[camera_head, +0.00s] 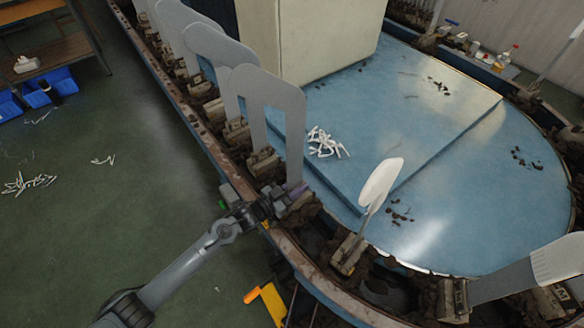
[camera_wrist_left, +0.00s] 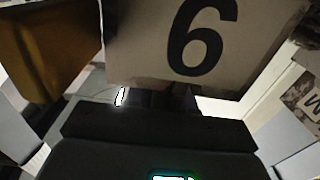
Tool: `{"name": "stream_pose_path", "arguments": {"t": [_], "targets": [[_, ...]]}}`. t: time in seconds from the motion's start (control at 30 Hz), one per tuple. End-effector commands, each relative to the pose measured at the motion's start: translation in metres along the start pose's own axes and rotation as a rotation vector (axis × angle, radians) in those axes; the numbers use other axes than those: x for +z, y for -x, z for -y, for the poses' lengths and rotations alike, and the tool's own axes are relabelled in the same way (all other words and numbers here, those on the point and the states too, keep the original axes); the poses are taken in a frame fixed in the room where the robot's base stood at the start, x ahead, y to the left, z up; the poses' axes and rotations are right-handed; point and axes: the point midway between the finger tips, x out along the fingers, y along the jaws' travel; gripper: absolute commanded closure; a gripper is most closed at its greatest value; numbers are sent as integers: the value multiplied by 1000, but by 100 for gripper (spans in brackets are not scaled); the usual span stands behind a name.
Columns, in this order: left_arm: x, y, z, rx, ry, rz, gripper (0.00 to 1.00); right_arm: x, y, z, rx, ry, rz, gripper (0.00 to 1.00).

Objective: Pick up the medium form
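Tall flat grey forms stand upright in a row on the conveyor; the nearest form (camera_head: 278,112) rises just behind my left gripper (camera_head: 292,197). The gripper is at the foot of this form, at the rail's inner edge. I cannot tell whether it touches the form or whether its fingers are open or shut. In the left wrist view a pale block with a black 6 (camera_wrist_left: 200,40) fills the top, and a block with a dark letter (camera_wrist_left: 310,100) shows at the right edge. Which form is the medium one is not clear. My right gripper is out of view.
A white-topped form (camera_head: 381,184) leans on a holder to the right; another form with a ribbed pale end (camera_head: 530,270) lies lower right. The blue platform (camera_head: 450,190) holds a white pile (camera_head: 325,143). A yellow-orange object (camera_head: 268,303) is below the rail.

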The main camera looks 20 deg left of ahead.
Motion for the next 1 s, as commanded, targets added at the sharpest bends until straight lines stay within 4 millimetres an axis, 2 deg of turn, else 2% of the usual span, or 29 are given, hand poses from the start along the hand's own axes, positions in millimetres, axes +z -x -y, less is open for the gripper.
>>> {"name": "stream_pose_path", "arguments": {"t": [0.33,0.47,1.0], "targets": [[-2,0,0,0,-1,-3,100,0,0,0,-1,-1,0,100],[-11,0,0,0,-1,-3,100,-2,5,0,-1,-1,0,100],[-94,0,1,-1,-3,-3,100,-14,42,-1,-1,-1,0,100]]}}
